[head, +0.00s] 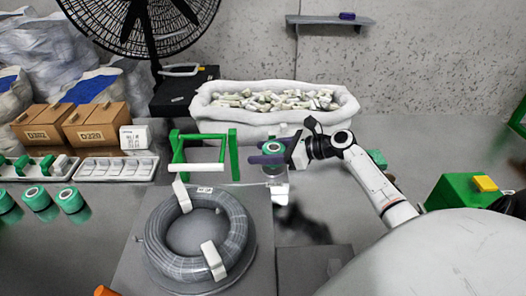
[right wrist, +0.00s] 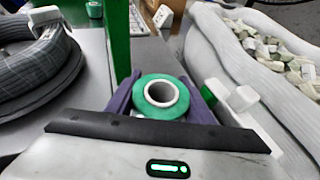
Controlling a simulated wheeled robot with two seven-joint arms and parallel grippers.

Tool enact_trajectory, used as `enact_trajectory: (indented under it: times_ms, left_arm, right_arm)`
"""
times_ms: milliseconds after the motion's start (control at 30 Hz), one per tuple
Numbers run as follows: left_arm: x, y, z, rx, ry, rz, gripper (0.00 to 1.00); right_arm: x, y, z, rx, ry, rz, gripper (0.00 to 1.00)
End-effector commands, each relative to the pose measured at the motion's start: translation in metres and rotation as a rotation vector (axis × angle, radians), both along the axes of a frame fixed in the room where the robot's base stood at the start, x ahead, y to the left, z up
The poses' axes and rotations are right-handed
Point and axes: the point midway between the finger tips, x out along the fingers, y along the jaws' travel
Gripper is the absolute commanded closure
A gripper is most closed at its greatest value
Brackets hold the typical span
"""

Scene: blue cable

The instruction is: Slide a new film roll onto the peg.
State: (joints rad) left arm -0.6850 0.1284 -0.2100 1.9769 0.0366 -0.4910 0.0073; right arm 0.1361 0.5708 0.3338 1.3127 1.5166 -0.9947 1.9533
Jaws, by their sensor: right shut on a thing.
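My right gripper (head: 268,158) is shut on a green film roll (head: 273,147) with a white core. In the right wrist view the roll (right wrist: 161,98) sits between the two dark purple fingers, its open core facing the camera. The peg (head: 198,168) is a white horizontal rod on a green stand (head: 233,155). The held roll is to the right of the stand, apart from the peg in the head view. A green post of the stand also shows in the right wrist view (right wrist: 118,45). My left gripper is not in view.
A coil of grey cable (head: 237,240) lies in front of the stand. Several green rolls (head: 70,200) stand at the left, near white trays (head: 115,168) and cardboard boxes (head: 97,127). A white padded bin (head: 215,105) of small pieces is behind. A green box (head: 455,192) is at the right.

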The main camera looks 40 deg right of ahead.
Motion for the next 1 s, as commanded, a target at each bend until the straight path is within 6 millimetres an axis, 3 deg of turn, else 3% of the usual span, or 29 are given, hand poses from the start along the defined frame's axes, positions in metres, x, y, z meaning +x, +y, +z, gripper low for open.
enact_trajectory:
  times_ms: [1000]
  left_arm:
    - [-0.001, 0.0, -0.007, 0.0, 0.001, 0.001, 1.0]
  right_arm:
    - [0.0, 0.0, -0.017, 0.001, -0.002, 0.0, 0.8]
